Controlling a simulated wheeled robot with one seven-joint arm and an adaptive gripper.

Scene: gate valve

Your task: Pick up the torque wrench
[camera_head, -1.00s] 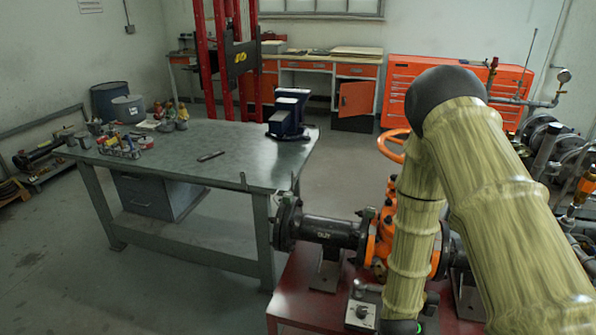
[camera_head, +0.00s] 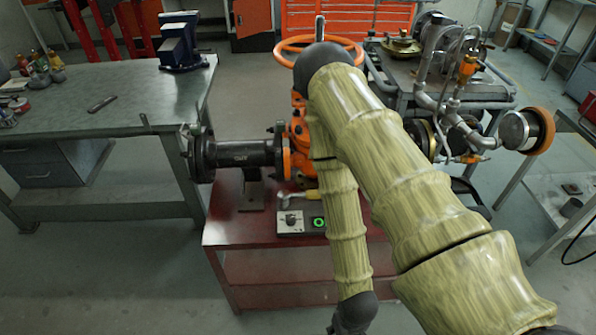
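A small yellow-and-grey tool (camera_head: 297,196) lies on the red bench beside the control box, below the valve pipe. It is partly hidden by my arm, and I cannot tell for certain that it is the torque wrench. A short dark flat tool (camera_head: 101,104) lies alone on the grey steel table to the left. My arm reaches up to its elbow, then down in front of the red bench to a dark wrist joint at the bottom edge. My gripper is out of view below that.
The red bench (camera_head: 270,262) carries a dark flanged pipe (camera_head: 245,153), the orange gate valve with its handwheel (camera_head: 290,48), and a control box (camera_head: 301,221) with a green light. The steel table (camera_head: 130,118) bears a blue vise (camera_head: 180,42). Floor left of the bench is clear.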

